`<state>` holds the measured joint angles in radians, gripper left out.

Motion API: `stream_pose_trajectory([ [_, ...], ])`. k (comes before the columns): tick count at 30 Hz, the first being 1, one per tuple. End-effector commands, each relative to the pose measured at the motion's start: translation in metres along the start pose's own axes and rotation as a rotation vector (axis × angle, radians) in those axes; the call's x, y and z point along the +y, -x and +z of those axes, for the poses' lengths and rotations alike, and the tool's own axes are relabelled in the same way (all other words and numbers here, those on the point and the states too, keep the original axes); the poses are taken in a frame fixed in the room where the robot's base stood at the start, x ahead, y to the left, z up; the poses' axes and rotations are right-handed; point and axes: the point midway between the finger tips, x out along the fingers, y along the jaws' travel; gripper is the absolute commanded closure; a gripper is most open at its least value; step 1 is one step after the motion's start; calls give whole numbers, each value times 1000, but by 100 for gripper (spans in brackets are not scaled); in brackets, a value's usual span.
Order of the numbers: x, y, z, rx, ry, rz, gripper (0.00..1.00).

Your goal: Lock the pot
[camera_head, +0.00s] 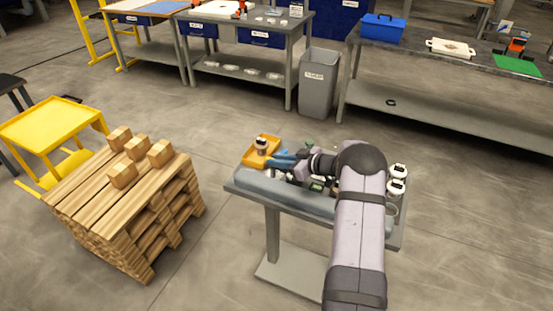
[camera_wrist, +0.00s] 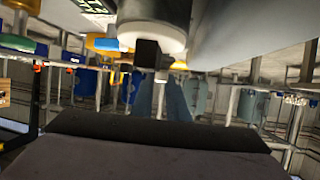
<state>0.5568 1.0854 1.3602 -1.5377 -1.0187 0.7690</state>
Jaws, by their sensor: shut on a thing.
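The pot (camera_head: 262,142), small and white with a dark part, stands on the orange tray (camera_head: 250,157) at the left end of the small grey table. My gripper (camera_head: 273,160), with blue fingers, reaches from the right to the pot's near side. In the wrist view the pot shows large at the top as a white ring (camera_wrist: 163,36) with a dark body and a black block (camera_wrist: 147,54) jutting from it. My gripper's pale blue fingers (camera_wrist: 160,84) meet this block and are shut on it. The exact contact is partly hidden, and I cannot tell how the lock stands.
The small grey table (camera_head: 285,193) also carries several small parts, partly hidden by my arm, and white round items (camera_head: 398,178) at its right. A wooden pallet stack (camera_head: 125,200) with blocks stands to the left. A grey bin (camera_head: 319,84) and workbenches stand behind.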

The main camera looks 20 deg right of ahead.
Motion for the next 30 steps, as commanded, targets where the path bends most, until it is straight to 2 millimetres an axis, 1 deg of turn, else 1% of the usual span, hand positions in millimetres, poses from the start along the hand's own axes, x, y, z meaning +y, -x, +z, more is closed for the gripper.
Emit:
stream_pose_trajectory([
  [6, 3, -1, 1, 3, 43, -94, 100],
  [12, 4, -1, 0, 3, 64, -146, 100],
  [29, 3, -1, -3, 5, 74, -172, 100],
  [30, 3, -1, -3, 5, 75, -172, 84],
])
